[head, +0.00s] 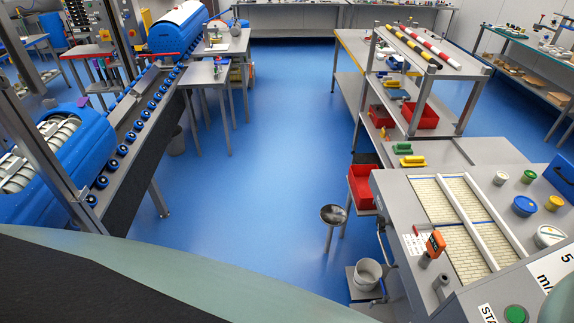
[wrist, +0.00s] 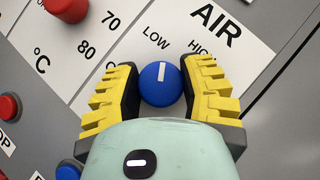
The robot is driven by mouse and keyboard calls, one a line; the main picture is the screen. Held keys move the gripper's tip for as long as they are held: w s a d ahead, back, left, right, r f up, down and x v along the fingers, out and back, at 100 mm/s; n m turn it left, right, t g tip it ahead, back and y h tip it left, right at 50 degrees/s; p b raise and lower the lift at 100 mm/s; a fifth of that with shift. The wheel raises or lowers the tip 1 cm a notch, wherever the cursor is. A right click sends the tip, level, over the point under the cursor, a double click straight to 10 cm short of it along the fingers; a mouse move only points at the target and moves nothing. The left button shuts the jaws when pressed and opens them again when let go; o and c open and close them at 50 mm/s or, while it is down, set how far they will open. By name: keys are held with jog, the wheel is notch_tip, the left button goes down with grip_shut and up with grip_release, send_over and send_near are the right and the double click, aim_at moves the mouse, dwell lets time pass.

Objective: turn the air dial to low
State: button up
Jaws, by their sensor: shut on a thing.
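The air dial (wrist: 160,85) is a round blue knob with a white pointer line, on a pale panel in the wrist view. The AIR plate (wrist: 216,28) above it carries the words LOW (wrist: 155,38) and HIGH (wrist: 201,48). The pointer line points almost straight up in the picture, nearer to LOW than to HIGH. My gripper (wrist: 160,92) has its yellow-and-black ribbed fingers on the left and right sides of the dial, shut on it. The gripper's pale green body covers the panel below the dial. I cannot pick out the dial or the gripper in the head view.
In the wrist view, a red knob (wrist: 66,8) stands by a °C scale, with a red button (wrist: 8,106) at the left edge. The head view shows a conveyor (head: 133,122) at left, a grey machine (head: 420,275) at right and clear blue floor (head: 280,130) between.

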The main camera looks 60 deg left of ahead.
jog(key=shift+w+f+n+g+y+b, duration=0.1)
jog(key=shift+n+g+y+b, duration=0.65)
jog(key=shift+n, duration=1.05)
jog(key=shift+y, duration=0.35)
jog(key=o, duration=1.2)
jog(key=v, duration=1.2)
